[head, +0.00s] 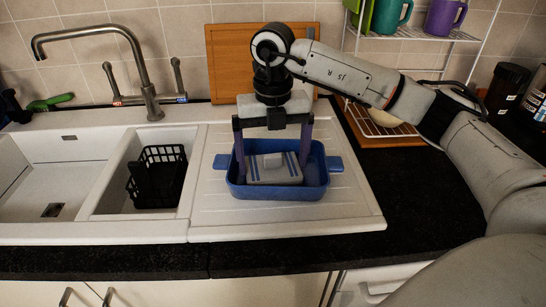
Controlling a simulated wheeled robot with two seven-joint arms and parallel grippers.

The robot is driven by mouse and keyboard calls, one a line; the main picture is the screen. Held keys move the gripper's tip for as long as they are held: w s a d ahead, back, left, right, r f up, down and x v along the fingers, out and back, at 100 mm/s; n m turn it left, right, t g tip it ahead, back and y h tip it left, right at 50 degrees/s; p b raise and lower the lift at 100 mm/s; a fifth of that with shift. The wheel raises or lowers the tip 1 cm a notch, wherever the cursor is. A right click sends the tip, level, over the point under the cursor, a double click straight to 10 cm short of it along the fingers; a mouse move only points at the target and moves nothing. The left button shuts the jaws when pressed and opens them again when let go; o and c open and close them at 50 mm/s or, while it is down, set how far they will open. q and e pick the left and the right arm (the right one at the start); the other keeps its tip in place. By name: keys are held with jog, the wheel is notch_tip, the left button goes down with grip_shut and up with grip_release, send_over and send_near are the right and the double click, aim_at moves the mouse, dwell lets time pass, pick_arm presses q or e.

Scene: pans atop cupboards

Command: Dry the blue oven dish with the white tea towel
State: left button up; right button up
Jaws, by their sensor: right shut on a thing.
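The blue oven dish (277,192) sits on the white draining board, its two handles pointing left and right. The white tea towel (274,175), folded and striped with blue, lies inside the dish. My right gripper (272,168) points straight down into the dish, with its fingers far apart on either side of the towel and shut on it. The dish's floor is partly hidden by the towel and the gripper. My left gripper is not in view.
The sink (60,180) with a black basket (157,176) and a tap (140,75) is on the left. A wooden board (225,60) leans behind the dish. A wire rack (410,38) with mugs stands at the back right. The dark worktop (420,210) is clear right of the draining board.

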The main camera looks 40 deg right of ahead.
jog(key=shift+s+d+f, duration=0.1)
jog(key=shift+s+d, duration=0.65)
jog(key=shift+d, duration=0.15)
jog(key=shift+w+a, duration=0.3)
jog(key=shift+a, duration=0.1)
jog(key=shift+w+a+p, duration=0.3)
jog(key=shift+w+a, duration=0.3)
jog(key=shift+a, duration=0.05)
jog(key=shift+s+d, duration=0.1)
jog(key=shift+s+d+b, duration=0.3)
jog(key=shift+s+d, duration=0.45)
jog(key=shift+d, duration=0.25)
jog(key=shift+w+a+r+p, duration=0.1)
jog(key=shift+w+a+p, duration=0.25)
jog(key=shift+a, duration=0.25)
jog(key=shift+w+a+r+p, duration=0.1)
jog(key=shift+w+a+p, duration=0.1)
jog(key=shift+w+a, duration=0.3)
